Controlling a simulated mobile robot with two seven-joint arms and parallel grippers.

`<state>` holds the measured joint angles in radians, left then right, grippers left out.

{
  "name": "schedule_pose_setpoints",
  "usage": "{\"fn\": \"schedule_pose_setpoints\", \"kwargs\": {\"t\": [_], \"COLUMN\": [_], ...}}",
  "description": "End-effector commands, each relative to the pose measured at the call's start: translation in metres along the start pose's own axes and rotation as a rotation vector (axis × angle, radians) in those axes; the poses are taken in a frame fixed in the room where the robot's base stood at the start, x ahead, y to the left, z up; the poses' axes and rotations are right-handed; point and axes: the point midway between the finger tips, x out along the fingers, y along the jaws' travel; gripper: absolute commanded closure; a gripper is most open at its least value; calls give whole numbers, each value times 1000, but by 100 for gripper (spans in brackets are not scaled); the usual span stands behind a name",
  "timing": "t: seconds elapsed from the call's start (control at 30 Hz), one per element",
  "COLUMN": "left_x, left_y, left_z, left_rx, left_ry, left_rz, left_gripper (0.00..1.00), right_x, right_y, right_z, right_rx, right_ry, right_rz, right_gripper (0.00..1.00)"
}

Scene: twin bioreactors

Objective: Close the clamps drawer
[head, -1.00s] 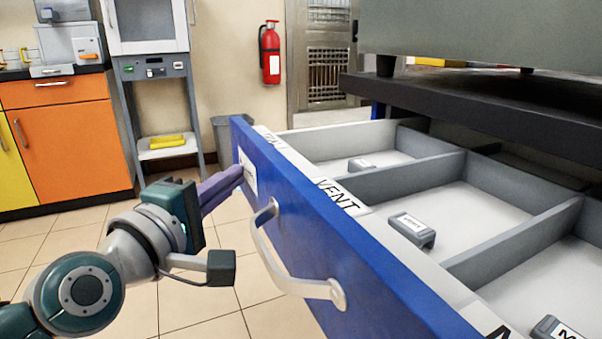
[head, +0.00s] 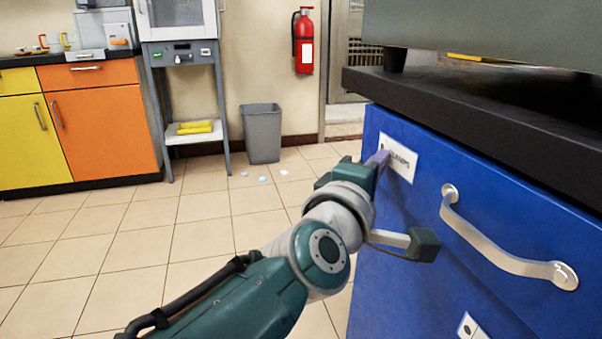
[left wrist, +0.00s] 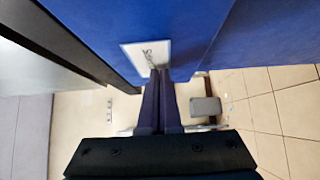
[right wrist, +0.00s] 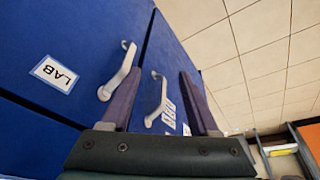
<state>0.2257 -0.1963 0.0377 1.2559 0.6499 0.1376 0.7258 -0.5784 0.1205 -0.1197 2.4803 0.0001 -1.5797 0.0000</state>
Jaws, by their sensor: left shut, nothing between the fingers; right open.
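The blue clamps drawer (head: 440,170) sits flush under the dark bench top in the head view, its inside hidden. Its front carries a white label (head: 404,162) and a metal bar handle (head: 505,248). My left gripper (head: 380,160) is shut and empty, its purple fingertips at the label on the drawer front. In the left wrist view, the shut fingers (left wrist: 160,73) meet the blue front at the lower edge of the label (left wrist: 146,54). My right gripper (right wrist: 161,74) is open and empty, in front of blue fronts with handles and a LAB label (right wrist: 54,74).
The dark bench top (head: 480,120) overhangs the blue fronts. A grey bin (head: 262,134), a fire extinguisher (head: 304,42) and a grey stand (head: 187,100) are by the back wall.

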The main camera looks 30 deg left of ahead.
Motion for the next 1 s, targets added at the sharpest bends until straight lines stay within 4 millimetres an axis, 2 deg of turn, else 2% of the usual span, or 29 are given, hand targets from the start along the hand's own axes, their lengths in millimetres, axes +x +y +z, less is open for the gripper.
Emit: {"fn": "schedule_pose_setpoints", "kwargs": {"t": [0.13, 0.33, 1.0], "left_x": [12, 19, 20], "left_y": [-2, -1, -1], "left_z": [14, 21, 22], "left_rx": [-2, 1, 2], "left_ry": [-1, 1, -3], "left_rz": [0, 0, -4], "left_gripper": [100, 100, 100], "right_x": [7, 10, 9], "right_y": [0, -1, 0], "right_z": [3, 4, 4], "right_rx": [0, -1, 0], "right_ry": [-1, -2, -3], "right_rz": [0, 0, 0], "right_gripper": [39, 39, 39]}}
